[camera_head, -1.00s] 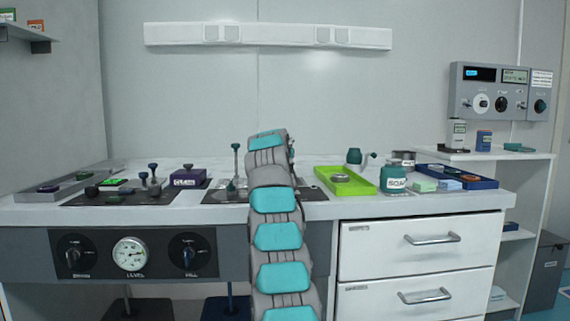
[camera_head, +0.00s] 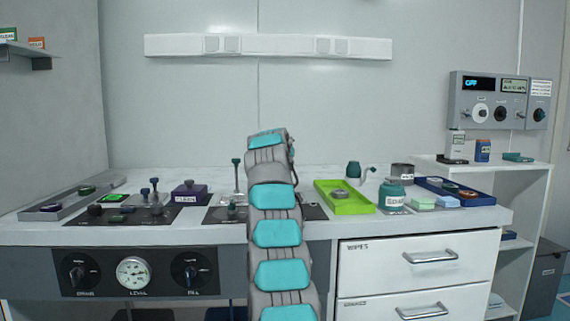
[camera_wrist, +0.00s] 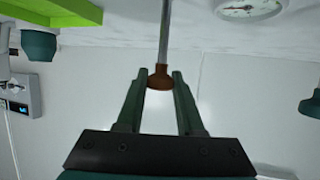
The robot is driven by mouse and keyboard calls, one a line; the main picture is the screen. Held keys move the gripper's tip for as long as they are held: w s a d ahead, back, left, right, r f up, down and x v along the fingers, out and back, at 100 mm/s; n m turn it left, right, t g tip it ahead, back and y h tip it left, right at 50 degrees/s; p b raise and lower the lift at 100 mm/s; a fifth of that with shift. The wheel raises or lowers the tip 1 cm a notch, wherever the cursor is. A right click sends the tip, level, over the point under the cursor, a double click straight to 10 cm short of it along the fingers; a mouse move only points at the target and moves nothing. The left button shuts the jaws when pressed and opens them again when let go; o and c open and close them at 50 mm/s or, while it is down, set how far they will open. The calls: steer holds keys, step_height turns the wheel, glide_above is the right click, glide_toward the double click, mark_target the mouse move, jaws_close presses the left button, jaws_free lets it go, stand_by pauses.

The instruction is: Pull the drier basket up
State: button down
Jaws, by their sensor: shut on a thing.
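In the wrist view, which looks upside down, a thin metal rod (camera_wrist: 164,35) ends in a brown knob (camera_wrist: 160,78). My gripper (camera_wrist: 160,76) has its two dark green fingers closed on either side of this knob. The knob looks like a handle, but I cannot see a basket at the rod's other end. In the head view my own arm hides the gripper, the brown knob and what is beneath them. A teal-topped rod (camera_head: 237,172) stands upright on the bench just left of my arm.
A green tray (camera_head: 345,204) and a labelled teal jar (camera_head: 392,194) are right of my arm. A purple box (camera_head: 189,192) and several knobs are left. A front panel holds a round gauge (camera_head: 134,272). The wall above the bench (camera_head: 300,172) is clear below a white strip (camera_head: 268,46).

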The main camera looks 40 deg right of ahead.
steer(key=shift+r, duration=0.85)
steer(key=c, duration=0.9)
jaws_free()
steer(key=shift+r, duration=0.1)
steer(key=o, duration=0.4)
steer(key=shift+f, duration=0.2)
steer(key=shift+c, duration=0.2)
steer(key=shift+s+a, duration=0.1)
steer(key=shift+s+a+b, duration=0.3)
steer(key=shift+a+b, duration=0.05)
steer(key=shift+b, duration=0.05)
steer(key=b+v, duration=0.2)
steer(key=v, duration=0.4)
steer(key=shift+s+a+r+b, duration=0.2)
steer(key=shift+r+b, duration=0.1)
steer(key=shift+b, duration=0.05)
